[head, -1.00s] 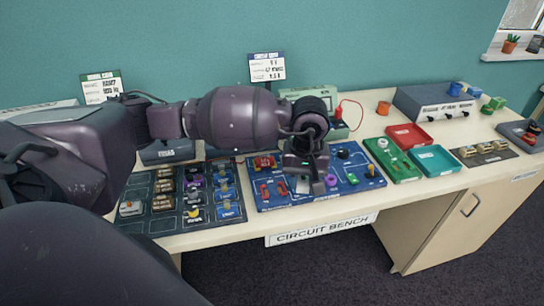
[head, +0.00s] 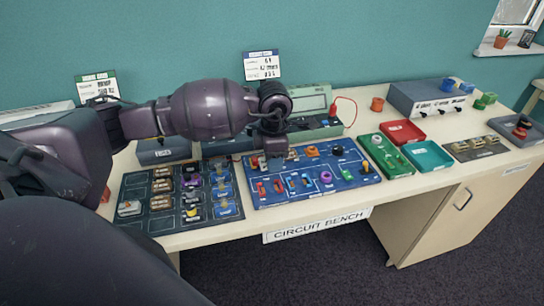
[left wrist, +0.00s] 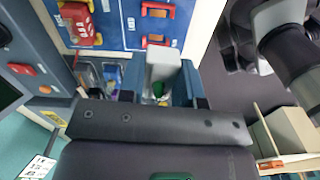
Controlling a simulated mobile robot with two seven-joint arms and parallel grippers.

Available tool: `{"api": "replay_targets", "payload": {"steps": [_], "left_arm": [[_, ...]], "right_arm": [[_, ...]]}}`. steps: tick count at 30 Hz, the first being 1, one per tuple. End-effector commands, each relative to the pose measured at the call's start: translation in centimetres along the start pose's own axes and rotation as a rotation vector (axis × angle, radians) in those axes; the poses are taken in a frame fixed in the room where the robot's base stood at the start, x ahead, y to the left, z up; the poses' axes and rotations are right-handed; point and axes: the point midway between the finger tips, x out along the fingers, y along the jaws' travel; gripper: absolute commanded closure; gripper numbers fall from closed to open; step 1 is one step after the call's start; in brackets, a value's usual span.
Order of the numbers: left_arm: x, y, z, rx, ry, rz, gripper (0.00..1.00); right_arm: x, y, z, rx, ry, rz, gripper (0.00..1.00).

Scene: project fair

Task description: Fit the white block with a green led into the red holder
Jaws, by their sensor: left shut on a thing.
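My left gripper (head: 275,148) is over the back left part of the blue circuit board (head: 340,183). In the left wrist view it is shut on the white block (left wrist: 163,66), which sits between the dark fingers; a green spot, the led, shows low on the block (left wrist: 158,90). Several red parts sit on the board, among them two upright red pieces at the front left (head: 262,188). In the left wrist view, red bracket-shaped parts (left wrist: 157,11) and a red block (left wrist: 78,22) show beyond the held block. I cannot tell which red part is the holder. My right gripper is not in view.
A dark tray of parts (head: 155,223) lies left of the board. A green board (head: 383,152) and red (head: 403,132) and teal (head: 427,157) trays lie to its right. A green meter box (head: 312,128) with a red lead stands behind it. The board's front is uncovered.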

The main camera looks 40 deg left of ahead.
Motion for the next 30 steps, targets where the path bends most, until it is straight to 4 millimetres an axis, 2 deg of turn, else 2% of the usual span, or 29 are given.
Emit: {"api": "replay_targets", "payload": {"steps": [4, 13, 20, 30], "left_arm": [[0.1, 0.3, -0.3, -0.079, 0.001, 0.000, 0.92], [1.1, 0.3, -0.3, -0.091, 0.002, -0.001, 0.92], [2.8, 0.3, -0.3, -0.090, 0.003, -0.001, 0.92], [5.5, 0.3, -0.3, -0.089, 0.003, -0.001, 0.92]], "right_arm": [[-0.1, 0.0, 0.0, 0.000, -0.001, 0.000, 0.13], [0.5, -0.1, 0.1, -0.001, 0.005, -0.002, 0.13], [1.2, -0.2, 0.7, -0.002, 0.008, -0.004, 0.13], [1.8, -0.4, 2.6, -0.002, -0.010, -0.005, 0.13]]}}
